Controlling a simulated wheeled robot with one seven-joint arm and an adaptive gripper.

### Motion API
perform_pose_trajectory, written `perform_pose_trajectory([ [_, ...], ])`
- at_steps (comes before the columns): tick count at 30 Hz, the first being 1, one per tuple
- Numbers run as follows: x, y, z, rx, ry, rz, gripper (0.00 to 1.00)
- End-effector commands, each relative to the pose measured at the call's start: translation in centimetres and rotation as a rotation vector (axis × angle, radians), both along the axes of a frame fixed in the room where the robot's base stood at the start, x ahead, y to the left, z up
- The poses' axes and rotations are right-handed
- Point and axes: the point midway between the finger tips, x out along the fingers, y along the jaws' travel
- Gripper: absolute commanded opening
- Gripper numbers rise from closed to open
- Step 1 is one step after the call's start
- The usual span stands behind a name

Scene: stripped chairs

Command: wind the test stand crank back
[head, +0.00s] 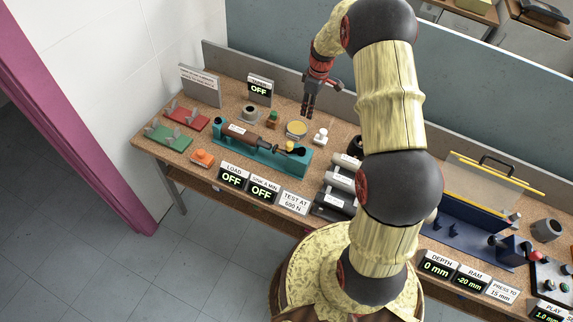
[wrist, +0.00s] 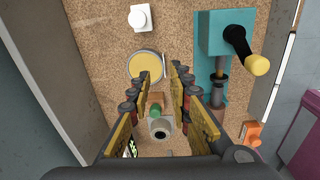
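The teal test stand (head: 262,154) lies along the left part of the bench, with a brown cylinder (head: 243,134) clamped at its left end. Its black crank with a yellow knob (head: 290,146) is at the right end. In the wrist view the stand (wrist: 212,40) is at upper right, and the crank's yellow knob (wrist: 257,65) points to the lower right. My gripper (head: 309,112) hangs above the bench, behind the crank and apart from it. In the wrist view its fingers (wrist: 160,82) are apart with nothing between them.
A yellow-topped round dish (head: 296,128), a white knobbed piece (head: 320,136) and a grey cup (head: 250,113) stand behind the stand. LOAD (head: 232,176) and a second display read OFF, beside a "TEST AT 600 N" sign (head: 294,200).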

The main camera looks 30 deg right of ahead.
Motion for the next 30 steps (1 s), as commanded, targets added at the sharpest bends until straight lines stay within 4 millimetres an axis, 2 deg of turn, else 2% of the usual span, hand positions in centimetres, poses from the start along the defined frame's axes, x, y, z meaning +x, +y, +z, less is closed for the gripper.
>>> perform_pose_trajectory([
  [12, -3.8, -4.3, 0.5, 0.020, -0.004, -0.321, 0.20],
  [24, -5.7, -5.1, 0.4, 0.026, -0.005, -0.448, 0.20],
  [30, -5.7, -5.1, 0.3, 0.026, -0.005, -0.448, 0.20],
])
